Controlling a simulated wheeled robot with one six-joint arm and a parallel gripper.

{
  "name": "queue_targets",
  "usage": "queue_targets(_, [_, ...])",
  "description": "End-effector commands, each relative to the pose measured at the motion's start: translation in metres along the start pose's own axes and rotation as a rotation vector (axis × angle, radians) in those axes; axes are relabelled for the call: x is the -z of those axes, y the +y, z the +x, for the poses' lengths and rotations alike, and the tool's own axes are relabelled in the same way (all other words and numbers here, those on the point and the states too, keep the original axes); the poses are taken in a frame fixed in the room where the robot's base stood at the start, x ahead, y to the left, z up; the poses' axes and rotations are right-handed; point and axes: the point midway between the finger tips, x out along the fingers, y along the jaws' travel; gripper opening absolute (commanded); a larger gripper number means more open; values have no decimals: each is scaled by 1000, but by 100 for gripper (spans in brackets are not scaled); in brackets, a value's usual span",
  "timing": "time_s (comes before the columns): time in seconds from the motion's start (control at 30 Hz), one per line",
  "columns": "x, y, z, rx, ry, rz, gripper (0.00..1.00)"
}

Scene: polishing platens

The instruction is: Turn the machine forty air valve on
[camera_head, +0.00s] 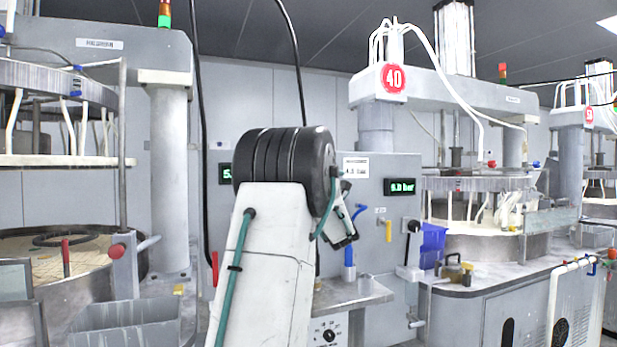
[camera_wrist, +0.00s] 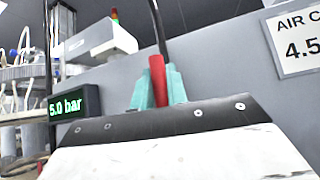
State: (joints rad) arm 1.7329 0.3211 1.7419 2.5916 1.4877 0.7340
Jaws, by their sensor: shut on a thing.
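In the wrist view, a red handle (camera_wrist: 157,82) stands nearly upright between the two teal fingers of my gripper (camera_wrist: 158,90). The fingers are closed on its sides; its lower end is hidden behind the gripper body. A grey wall panel (camera_wrist: 220,75) lies behind it, with a green "5.0 bar" display (camera_wrist: 75,103) to the left and a white "AIR C… 4.5" sign (camera_wrist: 298,38) to the right. In the head view, my arm hides the gripper and this handle. Machine forty, with its red "40" sign (camera_head: 394,79), stands right of centre.
Another red handle (camera_head: 215,268) is at left. A metal shelf (camera_head: 350,292) juts out below. A blue bin (camera_head: 432,245) stands at right.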

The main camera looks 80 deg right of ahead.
Motion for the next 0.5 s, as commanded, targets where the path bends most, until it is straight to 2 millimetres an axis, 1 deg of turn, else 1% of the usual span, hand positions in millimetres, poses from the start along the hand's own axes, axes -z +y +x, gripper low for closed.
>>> queue_targets(0.07, [1,-1,0,3,2,0,0])
queue_targets(0.1, [1,-1,0,3,2,0,26])
queue_targets(0.13, [1,-1,0,3,2,0,34])
queue_targets(0.17, [1,0,0,2,2,0,37])
queue_targets(0.4, [1,2,0,-1,1,2,37])
queue_targets(0.5, [1,2,-5,0,2,2,37])
